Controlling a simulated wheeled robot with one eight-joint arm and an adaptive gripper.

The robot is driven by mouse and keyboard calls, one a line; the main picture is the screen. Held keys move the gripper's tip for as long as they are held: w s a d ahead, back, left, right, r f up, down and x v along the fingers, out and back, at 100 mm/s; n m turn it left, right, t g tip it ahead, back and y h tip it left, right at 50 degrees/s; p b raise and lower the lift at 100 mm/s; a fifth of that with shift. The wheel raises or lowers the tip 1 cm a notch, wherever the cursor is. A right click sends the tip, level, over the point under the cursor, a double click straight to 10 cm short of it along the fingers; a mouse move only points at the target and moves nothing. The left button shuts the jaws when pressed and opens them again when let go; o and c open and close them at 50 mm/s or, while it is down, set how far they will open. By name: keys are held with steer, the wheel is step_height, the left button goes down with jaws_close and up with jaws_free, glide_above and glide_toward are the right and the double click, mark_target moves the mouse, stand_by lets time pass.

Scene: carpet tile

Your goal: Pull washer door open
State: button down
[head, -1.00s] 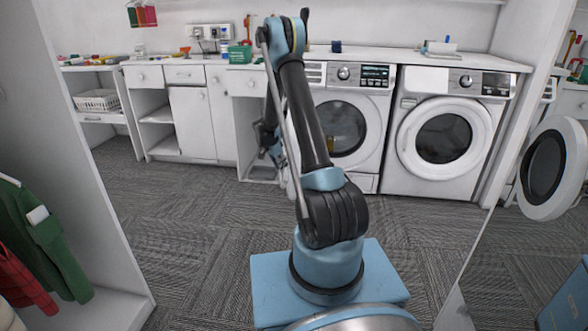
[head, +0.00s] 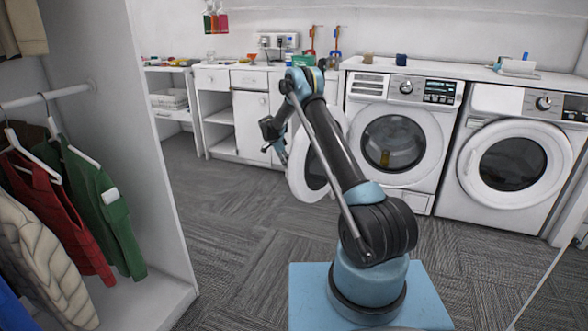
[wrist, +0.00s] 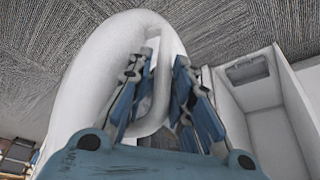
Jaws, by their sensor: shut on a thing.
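The left washer (head: 393,143) has its round front opening uncovered, with something yellowish inside. Its white ring door (head: 308,180) hangs swung out at the washer's left, partly hidden behind my arm. My gripper (head: 275,135) is beside the door's left edge in the head view. In the wrist view, my gripper's fingers (wrist: 163,68) are shut on the handle part at the rim of the white door (wrist: 95,75). The exact contact at the fingertips is partly hidden.
A second washer (head: 513,165) with a closed door stands at the right. White cabinets (head: 250,115) with open shelves stand behind my gripper. A closet with hanging clothes (head: 90,195) is at the left. Carpeted floor (head: 230,220) between the closet and washers is clear.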

steer(key=shift+w+a+r, duration=0.1)
steer(key=shift+w+a, duration=0.3)
steer(key=shift+w, duration=0.4)
steer(key=shift+w+a+f, duration=0.1)
steer(key=shift+w+a, duration=0.25)
steer(key=shift+w, duration=0.45)
steer(key=shift+w+a+r, duration=0.1)
steer(key=shift+w+a, duration=0.3)
steer(key=shift+w, duration=0.4)
steer(key=c, duration=1.8)
jaws_free()
steer(key=shift+c, duration=0.2)
steer(key=shift+r, duration=0.1)
steer(key=a+v, duration=0.1)
steer(key=v, duration=1.1)
steer(key=shift+s+f, duration=0.25)
steer(key=shift+r, duration=0.1)
